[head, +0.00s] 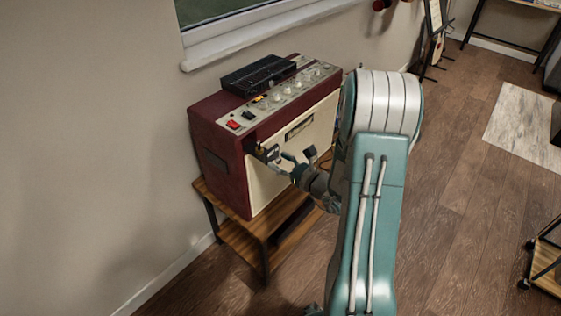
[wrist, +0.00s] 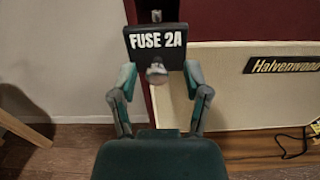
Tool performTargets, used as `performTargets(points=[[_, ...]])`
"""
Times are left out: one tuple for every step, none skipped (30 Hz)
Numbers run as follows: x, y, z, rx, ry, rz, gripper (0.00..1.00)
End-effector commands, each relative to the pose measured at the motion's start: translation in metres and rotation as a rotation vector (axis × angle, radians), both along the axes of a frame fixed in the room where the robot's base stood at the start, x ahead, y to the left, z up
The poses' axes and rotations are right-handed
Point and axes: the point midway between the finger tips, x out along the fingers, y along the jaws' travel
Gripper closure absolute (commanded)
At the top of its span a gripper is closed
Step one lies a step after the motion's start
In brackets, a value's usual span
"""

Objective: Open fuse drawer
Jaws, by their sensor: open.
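The fuse drawer (wrist: 155,42) has a dark front lettered "FUSE 2A" and a small round metal knob (wrist: 156,72). In the head view its small front plate (head: 272,153) appears to stand out from the amplifier's face, beside a dark opening. The amplifier (head: 217,160) is maroon with a cream front. My gripper (wrist: 160,82) is open, one fingertip on each side of the knob, with visible gaps to it. It also shows in the head view (head: 292,163), close before the amplifier's front. The drawer's inside is hidden.
The amplifier stands on a low wooden stand (head: 238,242) against the wall, under a window. A black box (head: 258,75) lies on its top, behind knobs and a red switch (head: 234,125). A cable (wrist: 293,145) lies low at the right. Open wooden floor (head: 455,220) extends right.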

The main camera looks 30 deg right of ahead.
Motion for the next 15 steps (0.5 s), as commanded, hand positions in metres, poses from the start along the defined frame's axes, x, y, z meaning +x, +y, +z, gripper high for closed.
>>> performTargets(points=[[-0.001, -0.001, 0.000, 0.000, 0.000, -0.001, 0.38], [-0.002, -0.001, 0.000, 0.000, 0.000, -0.001, 0.38], [-0.005, -0.003, 0.000, 0.001, 0.000, -0.003, 0.38], [-0.008, -0.004, 0.000, 0.001, 0.000, -0.003, 0.38], [-0.012, -0.006, 0.000, 0.001, 0.001, -0.003, 0.38], [-0.018, -0.008, -0.001, 0.002, 0.002, -0.005, 0.38], [-0.024, -0.011, -0.001, 0.002, 0.002, -0.006, 0.38], [-0.029, -0.013, -0.001, 0.000, 0.002, -0.006, 0.38], [-0.037, -0.016, -0.001, 0.001, 0.003, -0.006, 0.38], [-0.043, -0.019, -0.001, 0.002, 0.002, -0.007, 0.38], [-0.049, -0.020, -0.001, 0.002, 0.001, -0.006, 0.38], [-0.057, -0.024, -0.001, 0.002, 0.002, -0.007, 0.38], [-0.062, -0.025, -0.001, 0.002, 0.002, -0.006, 0.38], [-0.068, -0.028, -0.001, 0.002, 0.002, -0.007, 0.38], [-0.075, -0.030, -0.001, 0.001, 0.000, -0.007, 0.38]])
